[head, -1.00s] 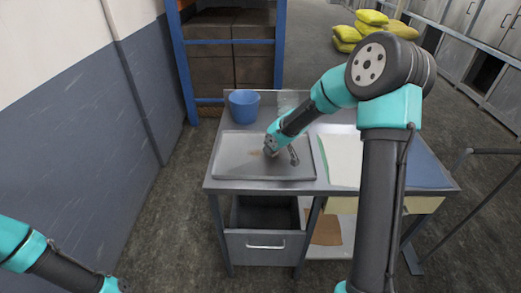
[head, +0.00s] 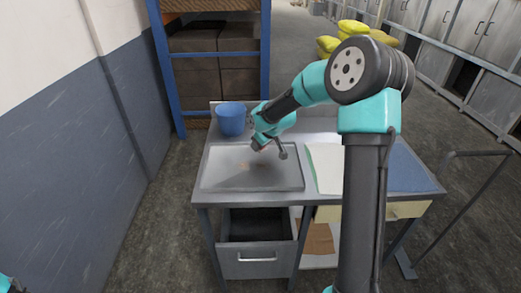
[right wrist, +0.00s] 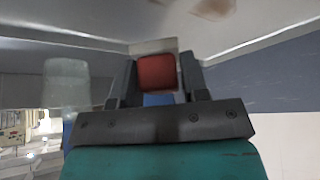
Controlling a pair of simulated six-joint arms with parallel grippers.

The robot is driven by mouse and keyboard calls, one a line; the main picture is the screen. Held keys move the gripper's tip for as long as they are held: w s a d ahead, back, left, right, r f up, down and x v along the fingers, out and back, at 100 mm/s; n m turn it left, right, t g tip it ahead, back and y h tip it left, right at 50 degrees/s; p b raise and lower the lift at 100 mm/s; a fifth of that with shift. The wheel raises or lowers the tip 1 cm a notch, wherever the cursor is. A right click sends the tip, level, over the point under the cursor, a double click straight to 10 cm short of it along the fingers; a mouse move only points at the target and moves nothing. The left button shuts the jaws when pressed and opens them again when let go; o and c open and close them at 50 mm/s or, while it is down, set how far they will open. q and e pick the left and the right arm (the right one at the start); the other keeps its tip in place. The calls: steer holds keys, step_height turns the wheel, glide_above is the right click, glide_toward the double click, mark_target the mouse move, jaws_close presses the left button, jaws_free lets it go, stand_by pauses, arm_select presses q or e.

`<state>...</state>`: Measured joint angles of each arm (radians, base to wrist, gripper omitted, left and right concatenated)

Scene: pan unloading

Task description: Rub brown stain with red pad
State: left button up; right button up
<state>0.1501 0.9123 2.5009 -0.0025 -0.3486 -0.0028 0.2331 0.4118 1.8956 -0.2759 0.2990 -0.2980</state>
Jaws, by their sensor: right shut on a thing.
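My right gripper (head: 281,151) hangs above the back part of a grey metal tray (head: 215,180) on the workbench. It is shut on a red pad (right wrist: 157,72), which shows between its two fingers in the right wrist view. A faint brown stain (head: 243,167) lies on the tray floor, in front and to the left of the gripper. A brown patch, likely the stain, also shows blurred at the top of the right wrist view (right wrist: 213,8). My left gripper is out of view.
A blue bucket (head: 231,119) stands behind the tray at the back left. White sheets (head: 325,168) and a blue mat (head: 408,168) lie to the right. An open drawer (head: 258,256) juts out below. A translucent container (right wrist: 68,85) shows in the right wrist view.

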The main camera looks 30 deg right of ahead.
steer(key=shift+r, duration=1.45)
steer(key=s+d+m, duration=0.1)
steer(key=d, duration=0.3)
steer(key=s+d+f+m+h, duration=0.1)
steer(key=d+m, duration=0.1)
steer(key=d, duration=0.3)
steer(key=s+d+f+m+h, duration=0.1)
steer(key=s+d, duration=0.1)
steer(key=d, duration=0.2)
steer(key=shift+d+m, duration=0.3)
steer(key=shift+m, duration=0.1)
steer(key=s+d+m, duration=0.1)
steer(key=d, duration=0.2)
steer(key=s+d+m+h, duration=0.1)
steer(key=s+d, duration=0.1)
steer(key=d, duration=0.2)
steer(key=s+d+f+m+h, duration=0.1)
steer(key=s+d+m, duration=0.1)
steer(key=d, duration=0.1)
steer(key=shift+s+d+g, duration=0.1)
steer(key=shift+d+g, duration=0.1)
steer(key=shift+g, duration=0.2)
steer(key=shift+f, duration=0.1)
